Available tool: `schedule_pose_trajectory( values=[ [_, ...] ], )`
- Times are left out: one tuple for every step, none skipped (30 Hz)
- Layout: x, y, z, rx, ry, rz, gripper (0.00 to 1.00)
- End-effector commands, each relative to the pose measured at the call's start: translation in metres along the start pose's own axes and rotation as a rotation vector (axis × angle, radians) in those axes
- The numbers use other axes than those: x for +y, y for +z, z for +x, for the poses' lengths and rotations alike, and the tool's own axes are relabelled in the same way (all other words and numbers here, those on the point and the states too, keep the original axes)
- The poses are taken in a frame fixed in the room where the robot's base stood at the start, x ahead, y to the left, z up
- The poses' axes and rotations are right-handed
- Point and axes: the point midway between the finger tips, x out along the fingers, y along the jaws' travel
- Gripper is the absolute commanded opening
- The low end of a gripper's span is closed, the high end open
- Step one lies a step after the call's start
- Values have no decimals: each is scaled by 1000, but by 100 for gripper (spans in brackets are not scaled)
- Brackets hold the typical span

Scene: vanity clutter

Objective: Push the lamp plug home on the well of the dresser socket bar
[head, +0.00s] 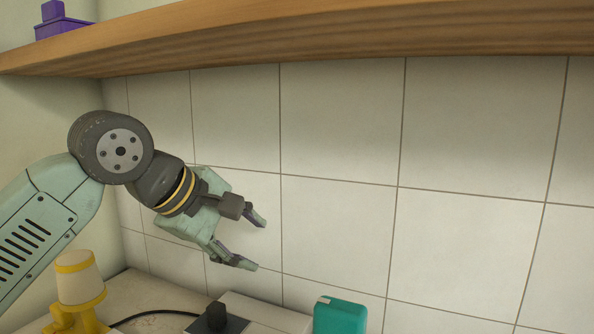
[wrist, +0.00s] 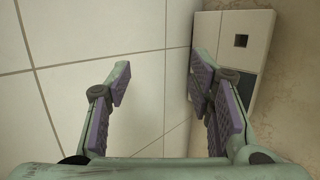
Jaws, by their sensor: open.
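The black lamp plug (head: 216,314) stands low in the head view, at the end of a black cord (head: 150,313). It is on or just above the dark panel (head: 236,325) of the cream socket bar (head: 268,312); how deep it sits cannot be told. The yellow lamp with a cream shade (head: 80,280) is at lower left. My gripper (head: 256,243) is open and empty, above the bar. In the wrist view my gripper (wrist: 160,68) is spread, with the socket bar (wrist: 210,32) beyond its right finger.
A teal box (head: 340,316) stands right of the socket bar. A wooden shelf (head: 300,38) with a purple object (head: 62,24) runs overhead, above my arm. The tiled wall (head: 340,215) is behind. Free counter (head: 145,290) shows behind the cord.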

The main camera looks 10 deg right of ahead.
Motion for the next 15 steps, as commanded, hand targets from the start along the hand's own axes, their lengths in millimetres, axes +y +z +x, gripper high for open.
schedule_pose_trajectory(
  values=[
    [4,9,-2,-33,30,-9,48],
    [7,14,-3,-52,49,-15,48],
    [10,20,-6,-77,73,-25,48],
    [13,26,-7,-97,91,-31,48],
    [15,31,-9,-117,107,-37,48],
    [18,38,-12,-143,132,-47,48],
    [21,42,-14,-163,149,-54,48],
    [23,48,-17,-184,166,-63,48],
    [26,54,-21,-211,189,-72,48],
    [28,59,-24,-232,205,-80,48],
    [30,64,-27,-253,221,-88,48],
    [32,70,-32,-282,243,-98,48],
    [34,75,-35,-303,259,-107,48],
    [36,79,-38,-324,274,-115,48],
    [38,85,-44,-353,295,-125,48]
  ],
)
